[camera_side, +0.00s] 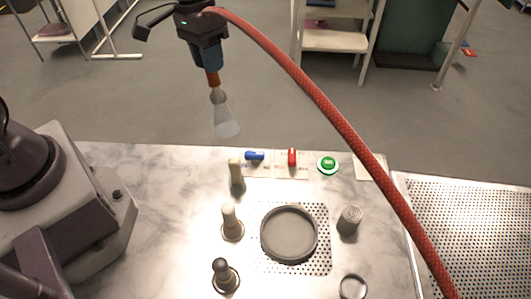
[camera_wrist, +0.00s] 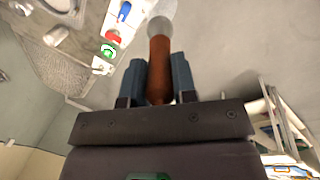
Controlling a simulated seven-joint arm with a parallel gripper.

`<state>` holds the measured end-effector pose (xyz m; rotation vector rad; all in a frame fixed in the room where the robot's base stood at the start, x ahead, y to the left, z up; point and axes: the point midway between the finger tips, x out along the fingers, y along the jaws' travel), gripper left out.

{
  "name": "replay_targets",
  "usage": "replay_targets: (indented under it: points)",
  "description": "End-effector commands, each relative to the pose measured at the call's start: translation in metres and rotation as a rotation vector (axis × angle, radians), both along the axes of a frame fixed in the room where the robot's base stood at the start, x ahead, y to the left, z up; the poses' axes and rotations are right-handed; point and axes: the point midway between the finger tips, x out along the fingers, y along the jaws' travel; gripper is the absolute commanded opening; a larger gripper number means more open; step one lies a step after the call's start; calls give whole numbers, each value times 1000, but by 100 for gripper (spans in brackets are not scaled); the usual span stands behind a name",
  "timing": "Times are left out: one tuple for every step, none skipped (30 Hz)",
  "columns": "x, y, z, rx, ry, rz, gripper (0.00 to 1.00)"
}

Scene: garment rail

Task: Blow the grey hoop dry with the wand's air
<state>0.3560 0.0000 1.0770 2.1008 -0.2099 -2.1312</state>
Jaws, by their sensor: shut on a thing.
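My gripper (camera_side: 209,66) is shut on the wand (camera_side: 213,79), high above the back edge of the bench. The wand points down, with a grey round tip and a pale translucent cone below it. In the wrist view the wand's brown body (camera_wrist: 159,70) sits between my two blue fingers. The grey hoop (camera_side: 264,243) lies flat on a perforated patch of the marble bench, in front and to the right of the wand and well below it. The wand's tip is apart from the hoop.
A red hose (camera_side: 330,110) arcs from my wrist across the bench's right side. Several small posts (camera_side: 231,225) stand left of the hoop, and a grey knurled cylinder (camera_side: 349,219) stands right. Blue (camera_side: 254,156), red (camera_side: 292,157) and green (camera_side: 328,164) controls line the back. A small ring (camera_side: 343,290) lies in front.

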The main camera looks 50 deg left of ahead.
Motion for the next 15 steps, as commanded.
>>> replay_targets:
  points:
    - [0,0,0,0,-1,-1,0]
    - [0,-1,0,0,-1,-4,0]
    - [0,-5,0,0,0,-12,0]
    - [0,-8,0,0,0,-22,0]
    - [0,-13,0,-1,1,-37,0]
    - [-1,-22,-1,-1,3,-62,0]
    - [-1,-30,-2,0,4,-85,0]
    - [-2,-40,-2,-1,6,-111,0]
    - [-3,-54,-3,1,7,-152,0]
    - [-4,-66,-4,0,7,-185,0]
    - [-6,-79,-4,2,6,-217,0]
    - [-8,-97,-5,2,7,-253,0]
    - [-10,-111,-6,3,8,-276,0]
    - [-13,-124,-7,5,7,-294,0]
    - [-17,-142,-7,6,7,-313,0]
